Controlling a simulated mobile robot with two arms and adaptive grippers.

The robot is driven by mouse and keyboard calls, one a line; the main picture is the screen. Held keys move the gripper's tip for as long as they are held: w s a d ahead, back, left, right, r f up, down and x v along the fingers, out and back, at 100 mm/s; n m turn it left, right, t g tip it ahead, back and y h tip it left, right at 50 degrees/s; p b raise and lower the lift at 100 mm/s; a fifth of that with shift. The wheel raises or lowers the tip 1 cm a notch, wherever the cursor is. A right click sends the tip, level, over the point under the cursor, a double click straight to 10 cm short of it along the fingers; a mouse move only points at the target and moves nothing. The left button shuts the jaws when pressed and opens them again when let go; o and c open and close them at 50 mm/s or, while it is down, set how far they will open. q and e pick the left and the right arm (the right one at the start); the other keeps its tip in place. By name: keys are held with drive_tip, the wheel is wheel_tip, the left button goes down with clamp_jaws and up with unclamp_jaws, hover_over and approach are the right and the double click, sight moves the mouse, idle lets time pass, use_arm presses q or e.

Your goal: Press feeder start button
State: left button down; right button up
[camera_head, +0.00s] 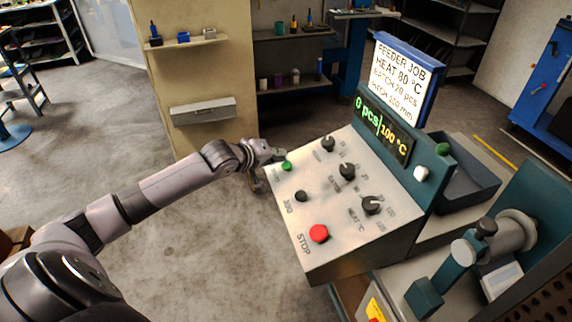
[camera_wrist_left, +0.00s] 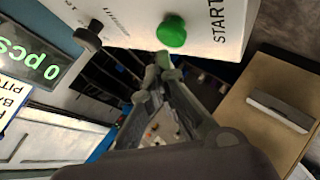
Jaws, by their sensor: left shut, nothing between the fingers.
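The green START button (camera_head: 287,166) sits at the far left corner of the control panel (camera_head: 322,190). It also shows large in the left wrist view (camera_wrist_left: 172,31), beside the word START. My left gripper (camera_head: 276,154) is shut and empty, with its tips just beside the green button. In the left wrist view the closed fingertips (camera_wrist_left: 164,62) are just below the button; whether they touch it I cannot tell. The display (camera_head: 385,128) reads 0 pcs and 100 °C. My right gripper is not in view.
The panel carries a red STOP button (camera_head: 319,233), a black button (camera_head: 301,196) and three black knobs, one being the heat knob (camera_head: 371,205). A job sign (camera_head: 402,80) reads heat 80 °C. A dark tray (camera_head: 468,178) is at the right. Open floor lies left of the panel.

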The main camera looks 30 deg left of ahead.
use_arm(q)
drive_tip(key=shift+f, duration=0.1)
drive_tip(key=shift+w+d+f, duration=0.1)
drive_tip(key=shift+f, duration=0.2)
drive_tip(key=shift+w+d+f, duration=0.1)
drive_tip(key=shift+f, duration=0.45)
idle(1.1)
drive_tip(key=shift+s+r+p, duration=0.2)
drive_tip(key=shift+r+p, duration=0.75)
drive_tip(key=shift+p, duration=0.5)
